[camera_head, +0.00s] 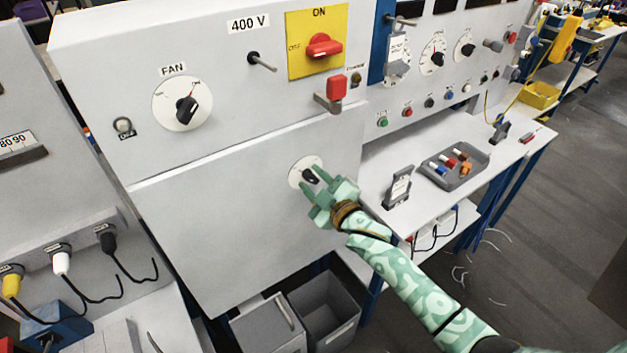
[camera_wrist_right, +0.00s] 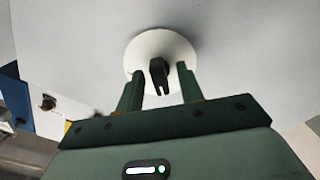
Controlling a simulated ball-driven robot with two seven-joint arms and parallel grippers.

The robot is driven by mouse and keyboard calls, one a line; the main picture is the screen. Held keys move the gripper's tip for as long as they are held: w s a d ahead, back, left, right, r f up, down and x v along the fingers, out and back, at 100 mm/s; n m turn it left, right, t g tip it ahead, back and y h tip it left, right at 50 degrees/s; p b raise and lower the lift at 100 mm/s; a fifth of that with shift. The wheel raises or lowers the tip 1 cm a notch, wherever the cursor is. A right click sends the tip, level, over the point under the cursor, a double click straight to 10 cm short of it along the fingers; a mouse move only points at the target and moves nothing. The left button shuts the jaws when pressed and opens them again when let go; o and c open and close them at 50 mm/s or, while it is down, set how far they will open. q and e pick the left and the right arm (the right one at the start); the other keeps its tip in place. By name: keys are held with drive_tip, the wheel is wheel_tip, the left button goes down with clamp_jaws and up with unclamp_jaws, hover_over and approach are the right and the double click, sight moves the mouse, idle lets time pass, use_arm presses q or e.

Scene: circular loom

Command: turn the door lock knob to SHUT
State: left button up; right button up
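The door lock knob (camera_head: 311,176) is a small black knob on a round white plate (camera_head: 294,178), low on the grey cabinet door (camera_head: 230,215). In the right wrist view the black knob (camera_wrist_right: 158,74) stands out from its white plate (camera_wrist_right: 150,45). My right gripper (camera_head: 317,184) is at the knob. In the right wrist view its two green fingers (camera_wrist_right: 157,85) are apart, one on each side of the knob, with a gap to each side. Any lettering around the plate is not readable. My left gripper is in neither view.
Above the door are a fan dial (camera_head: 183,104), a red switch on a yellow plate (camera_head: 318,45), a protruding black peg (camera_head: 262,61) and a red block (camera_head: 336,88). A bench to the right holds a grey tray (camera_head: 440,175). A grey bin (camera_head: 327,310) stands below.

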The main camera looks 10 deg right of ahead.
drive_tip(key=shift+s, duration=0.1)
drive_tip(key=p+v, duration=0.3)
drive_tip(key=v, duration=0.3)
drive_tip(key=shift+s+d+p, duration=0.15)
drive_tip(key=shift+s+p, duration=0.15)
drive_tip(key=shift+s, duration=0.1)
